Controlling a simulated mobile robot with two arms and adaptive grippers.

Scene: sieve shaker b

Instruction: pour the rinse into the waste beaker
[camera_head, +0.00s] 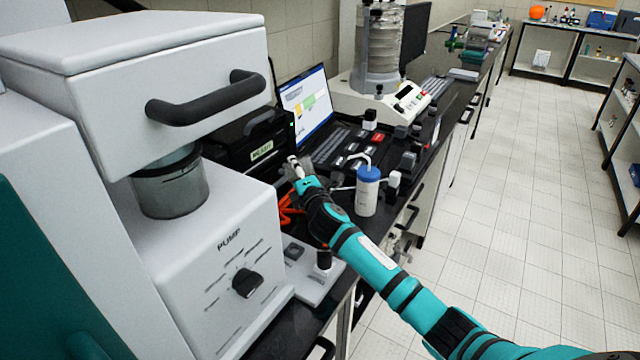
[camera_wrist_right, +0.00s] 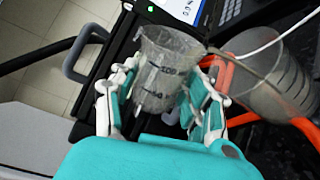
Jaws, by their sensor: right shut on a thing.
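My right gripper (camera_head: 297,168) reaches in over the black bench, between the white pump machine and the laptop. In the right wrist view my right gripper (camera_wrist_right: 168,88) is shut around a small clear graduated beaker (camera_wrist_right: 166,62), with a finger on each side. The beaker looks tilted in that view; I cannot make out liquid in it. A larger clear ridged vessel (camera_wrist_right: 268,78), perhaps the waste beaker, stands close to the right of the held beaker in the wrist view. In the head view the gripper and machine mostly hide both vessels. My left gripper is not in view.
The pump machine (camera_head: 200,285) fills the left. A white bottle with a blue cap (camera_head: 367,192) stands right of my gripper, near small dark-and-white blocks. The floor aisle at right is clear.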

